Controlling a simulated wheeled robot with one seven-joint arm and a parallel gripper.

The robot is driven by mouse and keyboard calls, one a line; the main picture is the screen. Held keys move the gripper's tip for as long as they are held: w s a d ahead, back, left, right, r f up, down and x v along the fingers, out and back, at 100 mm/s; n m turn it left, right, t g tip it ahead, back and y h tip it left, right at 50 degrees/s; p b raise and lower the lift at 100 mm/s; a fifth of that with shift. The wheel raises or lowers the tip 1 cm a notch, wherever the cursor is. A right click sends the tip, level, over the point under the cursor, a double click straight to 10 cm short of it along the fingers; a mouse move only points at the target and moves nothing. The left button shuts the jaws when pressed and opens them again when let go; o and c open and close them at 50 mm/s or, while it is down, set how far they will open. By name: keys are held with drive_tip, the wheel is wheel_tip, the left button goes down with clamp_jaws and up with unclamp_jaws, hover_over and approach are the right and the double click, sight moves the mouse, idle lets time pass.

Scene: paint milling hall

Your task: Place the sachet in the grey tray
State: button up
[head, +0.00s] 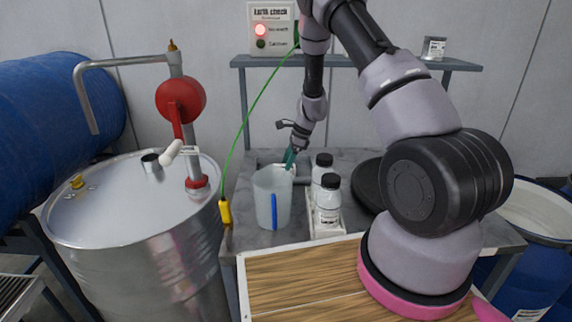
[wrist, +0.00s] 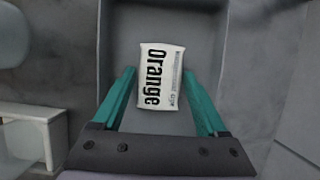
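The sachet (wrist: 161,77) is a small white packet printed "Orange". In the wrist view it lies flat on the floor of the grey tray (wrist: 160,15), inside its walls. My gripper (wrist: 159,74) is open, with one teal finger on each side of the sachet's lower part. A gap shows at the left finger; whether the right finger touches the sachet's edge I cannot tell. In the head view my gripper (head: 290,157) points down behind the jug. The tray (head: 252,164) shows only partly there, and the sachet is hidden.
A translucent jug (head: 262,200) with a blue strip stands in front of my gripper. White bottles with black caps (head: 328,200) stand in a white holder to its right. A steel drum with a red pump (head: 181,100) is at left. A shelf (head: 350,62) runs behind.

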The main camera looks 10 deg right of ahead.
sight(294, 166)
drive_tip(key=shift+o, duration=0.8)
drive_tip(key=shift+v, duration=3.95)
drive_tip(key=shift+a, duration=0.15)
